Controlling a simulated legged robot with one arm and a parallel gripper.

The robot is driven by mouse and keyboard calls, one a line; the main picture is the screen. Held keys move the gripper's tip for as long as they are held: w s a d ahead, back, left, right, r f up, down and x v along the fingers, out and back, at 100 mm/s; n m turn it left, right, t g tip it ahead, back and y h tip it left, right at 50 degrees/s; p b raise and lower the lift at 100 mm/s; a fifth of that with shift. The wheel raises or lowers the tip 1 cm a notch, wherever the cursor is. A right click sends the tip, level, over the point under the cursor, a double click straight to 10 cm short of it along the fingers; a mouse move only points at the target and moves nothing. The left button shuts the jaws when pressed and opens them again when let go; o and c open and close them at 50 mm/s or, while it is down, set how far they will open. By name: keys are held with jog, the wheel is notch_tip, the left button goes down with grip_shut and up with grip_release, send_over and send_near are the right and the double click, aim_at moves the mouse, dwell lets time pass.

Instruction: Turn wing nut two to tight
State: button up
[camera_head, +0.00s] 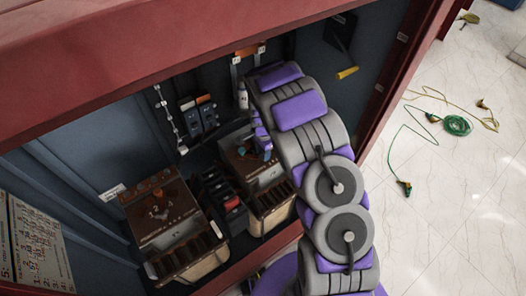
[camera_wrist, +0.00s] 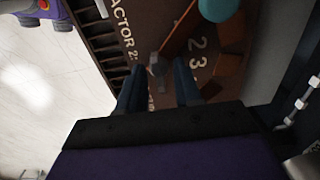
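The panel (camera_wrist: 133,14) in the wrist view is brown, with white lettering reading "ACTOR 2:" and the numbers 2 and 3. A small grey piece (camera_wrist: 158,68), perhaps the wing nut, stands on this panel just beyond my fingertips. My gripper (camera_wrist: 158,78) has its two dark fingers apart, on either side of that piece, with no clear contact. In the head view my gripper (camera_head: 262,142) is over the right brown-topped unit (camera_head: 236,158) in the cabinet. The wing nut cannot be made out there.
A second brown-topped unit (camera_head: 158,207) stands at the left, with a dark block (camera_head: 222,196) between the units. The red cabinet frame (camera_head: 400,85) edges the opening. A teal round part (camera_wrist: 221,8) is near the fingers. Green cable (camera_head: 456,125) lies on the floor at the right.

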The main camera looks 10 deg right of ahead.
notch_tip(320, 180, up, 17)
jog(key=p, duration=0.1)
jog(key=shift+p, duration=0.35)
dwell(0.5)
